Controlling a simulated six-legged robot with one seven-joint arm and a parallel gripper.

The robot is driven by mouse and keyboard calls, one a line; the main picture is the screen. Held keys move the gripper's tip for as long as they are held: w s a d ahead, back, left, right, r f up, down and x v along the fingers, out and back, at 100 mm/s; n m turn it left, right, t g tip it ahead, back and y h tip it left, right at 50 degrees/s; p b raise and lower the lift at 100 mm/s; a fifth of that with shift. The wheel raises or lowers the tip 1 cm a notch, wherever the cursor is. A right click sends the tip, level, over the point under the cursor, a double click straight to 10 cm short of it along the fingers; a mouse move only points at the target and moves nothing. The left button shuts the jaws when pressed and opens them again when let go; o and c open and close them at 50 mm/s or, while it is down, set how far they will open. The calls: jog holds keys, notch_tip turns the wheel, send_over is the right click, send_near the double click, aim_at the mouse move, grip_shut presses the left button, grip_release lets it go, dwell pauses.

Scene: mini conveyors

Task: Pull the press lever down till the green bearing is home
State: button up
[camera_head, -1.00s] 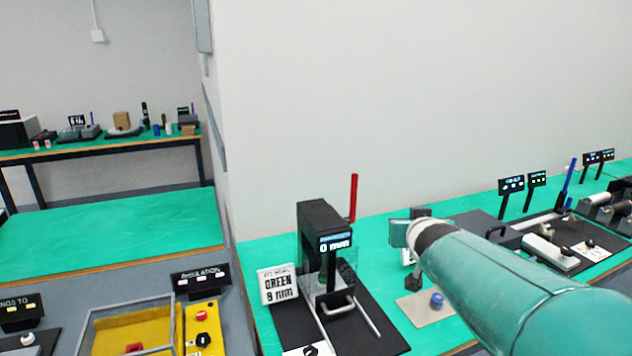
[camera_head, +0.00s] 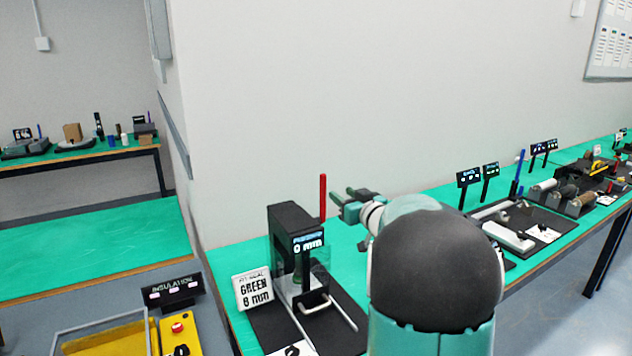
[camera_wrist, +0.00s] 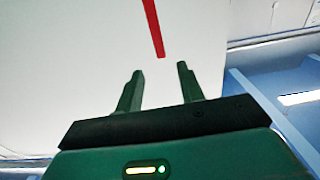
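The press (camera_head: 291,240) is a dark upright block on a black base, and its display reads 0 mm. Its red lever (camera_head: 323,197) stands upright at the press's right side.
A white sign (camera_head: 253,290) reading GREEN 8 mm stands left of the press. A yellow insulation station (camera_head: 110,340) is at lower left. Further right on the green bench (camera_head: 350,236) are label stands, a blue lever (camera_head: 520,172) and rollers. A pale wall rises behind.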

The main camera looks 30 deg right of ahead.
aim_at(324, 181)
jog(key=w, duration=1.1)
jog(key=shift+w+d, duration=0.3)
jog(key=shift+d, duration=0.1)
jog(key=shift+r, duration=0.1)
jog(key=shift+c, duration=0.5)
grip_shut()
